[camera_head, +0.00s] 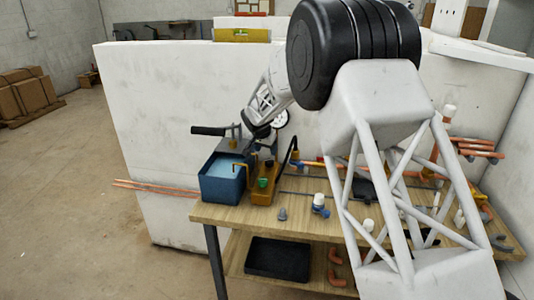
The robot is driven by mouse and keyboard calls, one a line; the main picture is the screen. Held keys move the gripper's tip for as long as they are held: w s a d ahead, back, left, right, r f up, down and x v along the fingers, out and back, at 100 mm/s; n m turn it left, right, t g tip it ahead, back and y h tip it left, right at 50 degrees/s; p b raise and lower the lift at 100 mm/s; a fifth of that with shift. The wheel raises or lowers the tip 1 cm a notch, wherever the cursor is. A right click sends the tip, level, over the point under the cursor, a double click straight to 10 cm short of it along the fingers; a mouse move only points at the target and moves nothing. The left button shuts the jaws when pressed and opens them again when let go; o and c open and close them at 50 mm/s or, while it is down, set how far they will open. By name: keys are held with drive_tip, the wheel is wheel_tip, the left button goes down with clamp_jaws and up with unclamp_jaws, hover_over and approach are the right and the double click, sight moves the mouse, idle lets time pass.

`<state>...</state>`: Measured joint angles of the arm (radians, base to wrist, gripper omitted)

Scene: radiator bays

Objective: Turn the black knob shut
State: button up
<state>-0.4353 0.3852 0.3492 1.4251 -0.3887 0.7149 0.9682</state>
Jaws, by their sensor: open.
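My gripper (257,133) is at the end of my arm, above the test pump with the blue tank (222,184) on the workbench. It is small and dark here, and I see nothing held in it. The pump has a long black handle (208,130) to the left and a yellow-brown block (262,196) to the right of the tank. A green knob (263,183) sits on the front of that block. Dark parts show on top of the block, below my gripper, but I cannot tell which of them is the black knob. I see no clear contact.
A round white gauge (281,118) stands just behind my gripper. A black hose (294,150) rises at the pump's right. Loose fittings, including a white and blue valve (319,203), lie on the wooden workbench (235,215). My arm hides much of its right side. A white wall (150,120) stands behind.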

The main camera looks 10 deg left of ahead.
sight(270, 160)
idle(0.6)
drive_tip(key=shift+w+d+f+n+g+y, duration=0.15)
drive_tip(key=shift+d+n+y, duration=0.5)
drive_tip(key=shift+n, duration=1.15)
drive_tip(key=shift+w+d+n+g+y, duration=0.15)
drive_tip(key=shift+d+n+y, duration=0.45)
drive_tip(key=shift+n, duration=1.2)
drive_tip(key=shift+w+d+f+n+g+y, duration=0.1)
drive_tip(key=shift+d+n+g+y, duration=0.15)
drive_tip(key=shift+n+y, duration=1.15)
drive_tip(key=shift+n+h, duration=0.4)
drive_tip(key=shift+h, duration=0.05)
drive_tip(key=shift+f, duration=0.1)
drive_tip(key=shift+x, duration=3.75)
drive_tip(key=shift+c, duration=0.3)
